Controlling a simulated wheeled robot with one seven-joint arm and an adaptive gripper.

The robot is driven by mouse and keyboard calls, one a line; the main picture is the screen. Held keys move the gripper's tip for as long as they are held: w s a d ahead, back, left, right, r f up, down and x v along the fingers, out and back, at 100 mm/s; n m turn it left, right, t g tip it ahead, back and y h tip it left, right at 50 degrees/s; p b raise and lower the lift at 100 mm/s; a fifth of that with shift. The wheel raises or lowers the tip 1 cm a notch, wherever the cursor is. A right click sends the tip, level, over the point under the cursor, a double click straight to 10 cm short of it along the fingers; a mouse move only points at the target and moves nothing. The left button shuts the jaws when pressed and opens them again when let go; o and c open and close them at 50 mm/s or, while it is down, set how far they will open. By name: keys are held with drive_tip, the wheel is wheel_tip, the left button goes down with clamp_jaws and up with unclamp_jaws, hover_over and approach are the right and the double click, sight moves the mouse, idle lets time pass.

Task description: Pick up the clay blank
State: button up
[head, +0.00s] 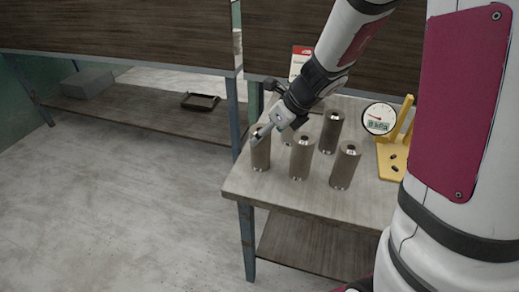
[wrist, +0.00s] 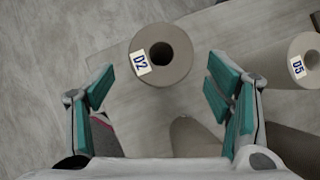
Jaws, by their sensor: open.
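Several upright grey-brown clay cylinders, each with a hole in its top, stand on the table. In the head view they include a leftmost one (head: 260,155), a front middle one (head: 301,163), a front right one (head: 344,170) and a back one (head: 331,133). My gripper (head: 259,134) is at the top of the leftmost one. In the wrist view my open gripper (wrist: 160,72) has its teal-padded fingers apart, with the cylinder labelled D2 (wrist: 174,68) in line with the gap ahead. A cylinder labelled D5 (wrist: 303,52) is at the right edge. Contact cannot be told.
The table (head: 262,187) has its left edge close to the leftmost cylinder. A dial gauge (head: 379,118) and a yellow stand (head: 389,166) are at the right. A red-and-white sign (head: 300,62) stands behind. A black tray (head: 200,102) and grey box (head: 87,83) lie on a shelf.

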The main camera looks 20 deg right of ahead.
sight(261, 148)
drive_tip(key=b+x, duration=0.1)
drive_tip(key=x, duration=0.4)
drive_tip(key=shift+d+f+b, duration=0.1)
drive_tip(key=shift+b, duration=0.3)
drive_tip(key=c, duration=1.7)
clamp_jaws()
drive_tip(key=shift+r, duration=0.2)
